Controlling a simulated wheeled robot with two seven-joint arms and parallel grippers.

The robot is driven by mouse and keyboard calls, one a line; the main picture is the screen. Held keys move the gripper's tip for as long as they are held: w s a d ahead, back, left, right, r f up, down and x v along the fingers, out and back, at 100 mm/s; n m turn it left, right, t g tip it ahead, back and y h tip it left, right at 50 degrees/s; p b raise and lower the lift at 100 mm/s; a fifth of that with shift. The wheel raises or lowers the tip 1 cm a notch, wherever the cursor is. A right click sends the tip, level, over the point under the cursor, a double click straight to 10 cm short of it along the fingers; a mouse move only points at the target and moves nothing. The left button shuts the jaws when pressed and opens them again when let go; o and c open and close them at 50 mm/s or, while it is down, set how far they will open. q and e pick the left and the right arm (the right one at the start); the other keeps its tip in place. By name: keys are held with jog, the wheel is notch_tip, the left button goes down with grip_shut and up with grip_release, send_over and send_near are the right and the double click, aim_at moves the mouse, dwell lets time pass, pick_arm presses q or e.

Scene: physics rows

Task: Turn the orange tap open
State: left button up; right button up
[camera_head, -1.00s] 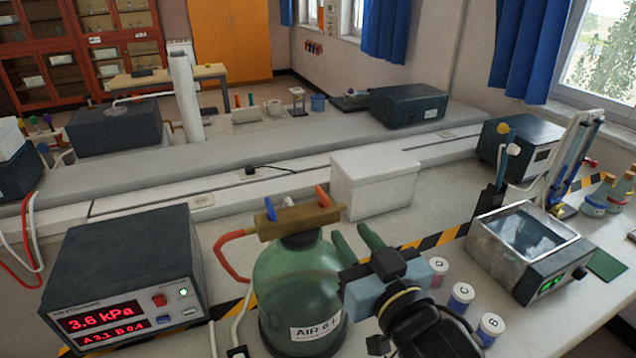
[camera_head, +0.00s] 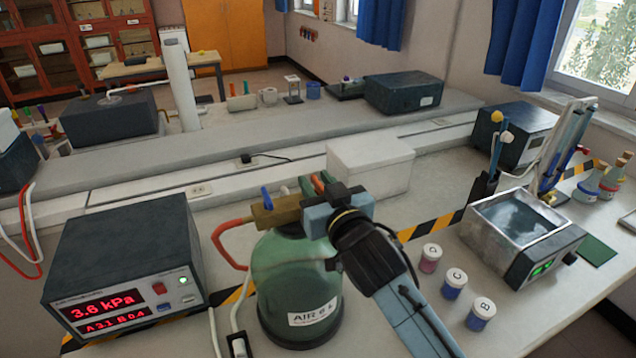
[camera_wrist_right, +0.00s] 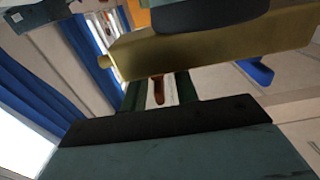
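The orange tap (camera_head: 318,184) stands up at the right end of the brass manifold (camera_head: 278,214) on top of a green bottle labelled AIR (camera_head: 290,275). A blue tap (camera_head: 266,197) is at the manifold's left end. My right gripper (camera_head: 312,185) is at the orange tap, its two green fingers apart. In the right wrist view the orange tap (camera_wrist_right: 158,90) shows between the fingers (camera_wrist_right: 160,90), with gaps visible on both sides. The brass manifold (camera_wrist_right: 215,48) and blue tap (camera_wrist_right: 258,72) show beyond. My left gripper is out of view.
A gauge box (camera_head: 125,265) reading 3.6 kPa stands left of the bottle, with a red hose (camera_head: 228,245) between. A white box (camera_head: 370,168) is close behind my right gripper. Lettered jars (camera_head: 455,283) and a water bath (camera_head: 520,240) stand to the right.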

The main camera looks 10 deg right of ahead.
jog(key=shift+c, duration=0.4)
grip_shut()
